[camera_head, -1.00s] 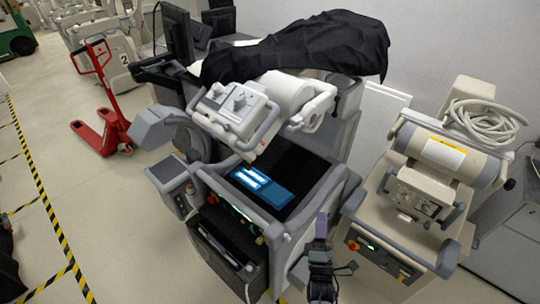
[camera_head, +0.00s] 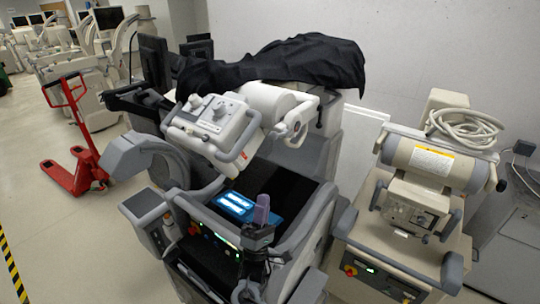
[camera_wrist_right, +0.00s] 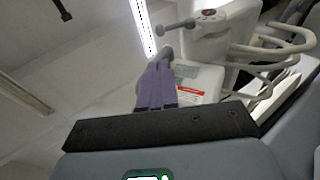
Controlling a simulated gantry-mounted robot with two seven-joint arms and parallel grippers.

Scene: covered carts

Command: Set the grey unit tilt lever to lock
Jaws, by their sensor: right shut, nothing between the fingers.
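The grey unit (camera_head: 215,265) is the grey-trimmed cart in the middle of the head view, with a lit blue screen (camera_head: 236,203) on top. Its white head with knobs and grey handles (camera_head: 213,118) hangs tilted above the screen. In the right wrist view a short grey rod with a round end (camera_wrist_right: 176,26) sticks out from a white housing (camera_wrist_right: 226,25); I cannot tell whether it is the tilt lever. My right gripper (camera_head: 262,203), with purple fingers, is shut and empty over the cart's front edge, below the head and apart from it. Its fingers also show in the wrist view (camera_wrist_right: 156,85).
A black cover (camera_head: 280,65) drapes over the back of the grey unit. A beige unit (camera_head: 415,200) with a coiled hose (camera_head: 465,128) stands close on the right. A red pallet truck (camera_head: 75,150) stands on the left floor. Open floor lies left of the cart.

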